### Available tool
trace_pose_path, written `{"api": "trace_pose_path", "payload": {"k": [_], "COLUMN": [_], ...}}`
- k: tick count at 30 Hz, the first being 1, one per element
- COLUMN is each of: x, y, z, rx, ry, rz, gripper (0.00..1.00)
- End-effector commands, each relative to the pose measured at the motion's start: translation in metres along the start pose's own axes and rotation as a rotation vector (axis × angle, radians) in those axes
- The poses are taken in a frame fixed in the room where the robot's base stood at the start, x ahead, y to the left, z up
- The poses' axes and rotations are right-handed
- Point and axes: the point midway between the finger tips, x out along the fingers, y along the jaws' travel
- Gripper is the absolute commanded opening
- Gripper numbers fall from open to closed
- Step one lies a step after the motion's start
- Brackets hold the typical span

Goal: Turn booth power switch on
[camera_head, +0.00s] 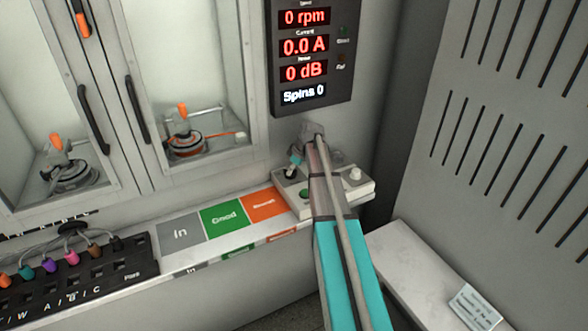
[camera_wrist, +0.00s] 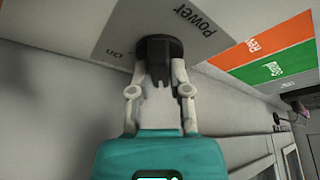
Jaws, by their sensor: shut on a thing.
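The booth power switch is a black rotary knob (camera_wrist: 158,48) on a grey panel in the wrist view. The word "power" is printed to its right and "On" to its left. My gripper (camera_wrist: 159,70) is shut on the knob, with a finger at each side of its black grip. In the head view the control box (camera_head: 358,186) sits at the right end of the ledge. My gripper (camera_head: 292,166) reaches down at its left part, over the dark knob. The knob's pointer direction is unclear, and my arm hides the middle of the box.
A display (camera_head: 311,50) above reads 0 rpm, 0.0 A, 0 dB and Spins 0. A green button (camera_head: 304,194) and a white knob (camera_head: 355,174) are on the box. Grey, green and orange labelled areas (camera_head: 223,217) lie left. A slatted wall (camera_head: 500,120) stands right.

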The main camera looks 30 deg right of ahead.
Motion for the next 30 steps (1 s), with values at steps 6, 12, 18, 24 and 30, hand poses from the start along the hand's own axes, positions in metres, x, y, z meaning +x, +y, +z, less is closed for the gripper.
{"api": "trace_pose_path", "payload": {"k": [6,12,18,24,30], "x": [0.0010,0.0011,0.0017,0.0019,0.0024], "y": [-0.0005,-0.0012,-0.0019,-0.0018,-0.0021], "z": [-0.0033,-0.0040,-0.0056,-0.0063,-0.0076], "rx": [0.120,0.279,0.450,0.617,0.781], "ry": [0.006,0.008,0.008,0.009,0.009], "rz": [0.052,0.117,0.187,0.255,0.322], "gripper": [0.00,0.00,0.00,0.00,0.00]}}
